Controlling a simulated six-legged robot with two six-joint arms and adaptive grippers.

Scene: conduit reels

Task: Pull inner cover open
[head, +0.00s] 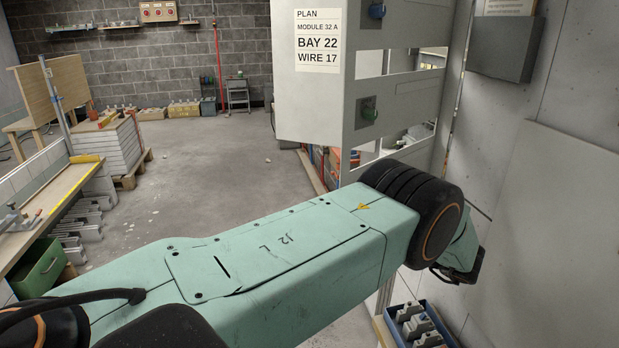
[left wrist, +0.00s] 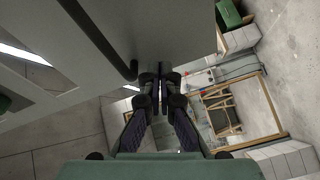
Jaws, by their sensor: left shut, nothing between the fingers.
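In the head view a pale grey slotted panel (head: 362,87), which looks like the inner cover, stands right of a grey door (head: 309,100) with a "BAY 22 WIRE 17" label. In the left wrist view my left gripper (left wrist: 159,82) is shut and empty. Its fingertips are close to the edge of a grey panel (left wrist: 165,35); I cannot tell whether they touch. My right gripper is out of view.
A blue crate (head: 418,330) of grey parts is below my left arm. A workbench (head: 45,210) and stacked slabs (head: 108,150) are on the left. The floor (head: 200,185) between is largely clear.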

